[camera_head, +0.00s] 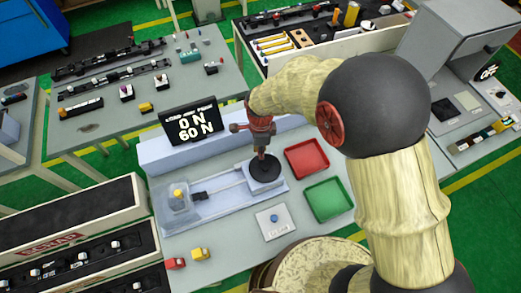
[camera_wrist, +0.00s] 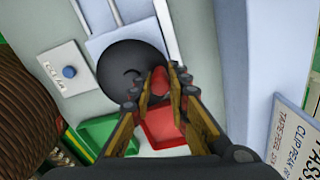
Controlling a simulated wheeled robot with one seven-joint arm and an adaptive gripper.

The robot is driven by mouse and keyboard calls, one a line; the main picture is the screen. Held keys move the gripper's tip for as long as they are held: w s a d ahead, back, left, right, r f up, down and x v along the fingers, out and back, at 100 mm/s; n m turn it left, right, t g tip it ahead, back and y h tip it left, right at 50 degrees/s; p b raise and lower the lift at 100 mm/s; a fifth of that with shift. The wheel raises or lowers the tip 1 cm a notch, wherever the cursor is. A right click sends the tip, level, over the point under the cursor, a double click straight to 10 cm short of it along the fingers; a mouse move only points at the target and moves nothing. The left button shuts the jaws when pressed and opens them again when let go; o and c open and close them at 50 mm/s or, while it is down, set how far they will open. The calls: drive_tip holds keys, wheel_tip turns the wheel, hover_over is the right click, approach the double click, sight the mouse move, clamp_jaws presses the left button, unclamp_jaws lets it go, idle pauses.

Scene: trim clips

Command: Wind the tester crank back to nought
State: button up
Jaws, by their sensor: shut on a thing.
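The tester (camera_head: 218,190) is a pale bench unit with a rail and a black round crank disc (camera_head: 266,172) at its right end. The disc also shows in the wrist view (camera_wrist: 118,62). My gripper (camera_head: 262,152) reaches down over the disc. In the wrist view my gripper (camera_wrist: 160,85) is shut on the red crank knob (camera_wrist: 157,77), near the disc's edge. The knob is hidden in the head view. The tester's display (camera_head: 191,121) reads 0 N above 60 N.
A red tray (camera_head: 306,158) and a green tray (camera_head: 327,199) stand right of the disc. A plate with a blue button (camera_head: 274,218) lies in front. Red and yellow clips (camera_head: 188,258) sit at the front left. Low black racks (camera_head: 75,255) stand left.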

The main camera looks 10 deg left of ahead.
clamp_jaws()
drive_tip(key=shift+a+n, duration=0.1)
drive_tip(key=shift+n, duration=0.2)
